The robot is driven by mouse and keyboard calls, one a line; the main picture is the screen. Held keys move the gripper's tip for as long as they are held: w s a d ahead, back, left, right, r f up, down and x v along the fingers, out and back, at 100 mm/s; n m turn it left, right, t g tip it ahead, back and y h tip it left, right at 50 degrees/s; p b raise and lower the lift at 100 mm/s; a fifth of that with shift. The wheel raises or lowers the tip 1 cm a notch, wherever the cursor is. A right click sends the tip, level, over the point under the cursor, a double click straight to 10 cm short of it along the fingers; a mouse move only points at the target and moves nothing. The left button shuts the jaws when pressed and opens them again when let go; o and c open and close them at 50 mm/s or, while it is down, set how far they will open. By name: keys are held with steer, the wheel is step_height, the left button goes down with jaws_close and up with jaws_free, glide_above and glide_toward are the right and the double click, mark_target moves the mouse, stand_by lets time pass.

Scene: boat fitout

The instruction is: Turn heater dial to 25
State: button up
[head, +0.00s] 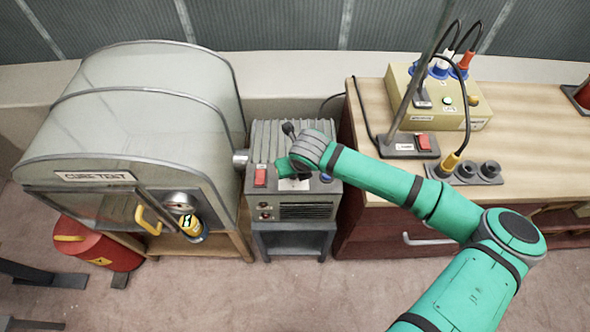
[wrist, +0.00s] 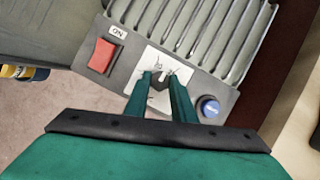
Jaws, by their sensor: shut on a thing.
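The heater (head: 292,208) is a grey ribbed box on a low stand, between the curing tent and the wooden bench. Its dial sits on a white scale plate (wrist: 155,98) on the top panel. My gripper (wrist: 165,80) reaches down onto that plate, its two green fingers shut on the dial. The fingers hide most of the dial and part of the scale, so I cannot read the pointer's setting. In the head view my gripper (head: 292,166) and wrist cover the dial.
A red switch (wrist: 102,56) marked ON lies left of the dial, and a blue button (wrist: 208,106) lies right of it. The clear-covered curing tent (head: 140,110) stands close on the left. The bench (head: 365,110) with a lamp and a yellow box (head: 436,97) is on the right.

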steer(key=m+h, duration=0.2)
steer(key=m, duration=0.3)
steer(key=shift+a, duration=0.15)
steer(key=shift+m, duration=0.3)
stand_by(0.3)
steer(key=o, duration=1.1)
steer(key=shift+c, duration=0.2)
steer(key=v, duration=1)
steer(key=shift+s+r, duration=0.25)
steer(key=shift+r, duration=0.1)
steer(key=shift+a, duration=0.2)
